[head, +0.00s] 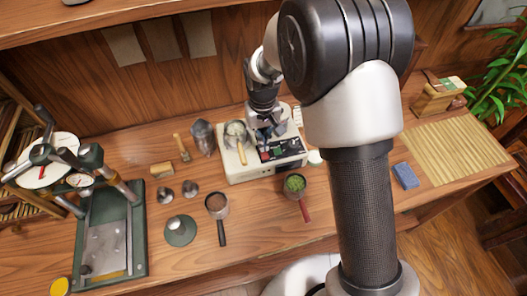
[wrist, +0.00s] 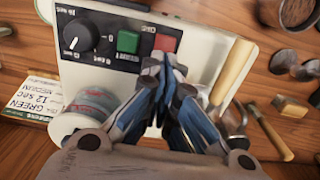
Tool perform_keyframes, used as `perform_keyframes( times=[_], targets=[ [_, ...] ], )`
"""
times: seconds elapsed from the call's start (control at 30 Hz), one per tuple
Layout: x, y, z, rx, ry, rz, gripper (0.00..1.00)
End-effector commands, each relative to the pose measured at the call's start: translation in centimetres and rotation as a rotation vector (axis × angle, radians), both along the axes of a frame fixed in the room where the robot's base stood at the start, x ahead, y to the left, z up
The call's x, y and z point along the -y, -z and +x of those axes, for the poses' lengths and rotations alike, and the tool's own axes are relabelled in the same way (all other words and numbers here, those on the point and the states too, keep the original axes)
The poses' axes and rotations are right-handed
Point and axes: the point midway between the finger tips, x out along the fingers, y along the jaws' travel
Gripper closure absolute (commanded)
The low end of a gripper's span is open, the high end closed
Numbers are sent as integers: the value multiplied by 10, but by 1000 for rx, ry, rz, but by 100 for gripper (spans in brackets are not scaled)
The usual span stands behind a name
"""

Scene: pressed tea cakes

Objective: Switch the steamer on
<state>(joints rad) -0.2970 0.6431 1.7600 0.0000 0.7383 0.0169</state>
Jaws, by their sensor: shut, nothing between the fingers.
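In the wrist view the panel appears upside down, with a black knob (wrist: 78,37), a green button (wrist: 128,42) and a red button (wrist: 165,43). My gripper (head: 268,138) is over the steamer's panel. In the wrist view my gripper (wrist: 166,62) is shut and empty, its tips close to the red button and partly overlapping its lower edge. I cannot tell whether the tips touch the panel. The green button is clear, to the left of the tips.
A wooden-handled scoop (head: 239,146) lies on the steamer's top. Cups with green (head: 295,183) and brown (head: 217,203) contents stand in front. A press (head: 108,240) is at left, a blue block (head: 405,175) at right. A printed card (wrist: 25,108) lies beside the steamer.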

Motion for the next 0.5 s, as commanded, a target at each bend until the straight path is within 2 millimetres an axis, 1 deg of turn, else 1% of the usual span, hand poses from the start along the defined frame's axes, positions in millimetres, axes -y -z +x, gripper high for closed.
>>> perform_keyframes(
  times=[0.5],
  targets=[
    [0,9,0,-1,0,0,100]
  ],
)
